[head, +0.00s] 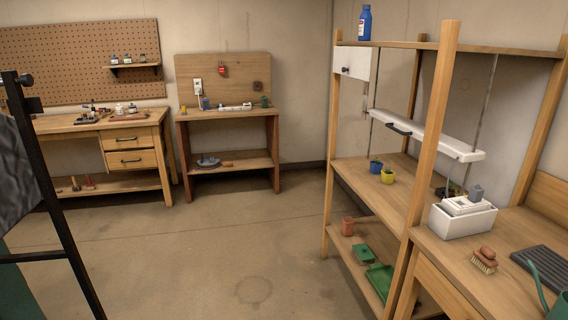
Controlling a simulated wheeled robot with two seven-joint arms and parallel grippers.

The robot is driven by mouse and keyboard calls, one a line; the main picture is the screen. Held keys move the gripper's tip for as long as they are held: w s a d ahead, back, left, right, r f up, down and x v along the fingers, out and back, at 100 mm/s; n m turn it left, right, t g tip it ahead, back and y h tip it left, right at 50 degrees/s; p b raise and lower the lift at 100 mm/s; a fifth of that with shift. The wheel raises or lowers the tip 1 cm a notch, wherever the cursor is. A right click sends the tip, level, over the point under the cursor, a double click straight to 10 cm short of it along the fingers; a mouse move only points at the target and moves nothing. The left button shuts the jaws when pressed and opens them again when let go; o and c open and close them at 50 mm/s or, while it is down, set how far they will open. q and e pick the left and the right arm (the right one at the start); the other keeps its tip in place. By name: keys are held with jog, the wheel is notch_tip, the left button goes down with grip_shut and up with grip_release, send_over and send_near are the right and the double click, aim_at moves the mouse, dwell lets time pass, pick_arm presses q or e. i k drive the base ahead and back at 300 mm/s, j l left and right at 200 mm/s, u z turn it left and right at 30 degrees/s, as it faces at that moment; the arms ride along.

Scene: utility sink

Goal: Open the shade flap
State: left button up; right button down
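A long white panel (435,140) with a dark bar handle (398,129) on its front hangs inside the wooden shelf unit at the right, above the middle shelf. It looks like the shade flap. It lies roughly level, with thin rods near it. A small white panel (354,62) with a dark knob is higher up on the same unit. Neither of my grippers is in view.
The wooden shelf unit (448,85) holds a blue bottle (365,22) on top and yellow pot (388,176) below. A counter with a white box (462,222) adjoins it. A black frame (50,200) stands at the left. The middle floor (230,240) is clear.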

aim_at(354, 62)
jog(key=i+j, duration=0.1)
jog(key=i, duration=0.85)
jog(key=i+z, duration=0.1)
jog(key=i, duration=0.85)
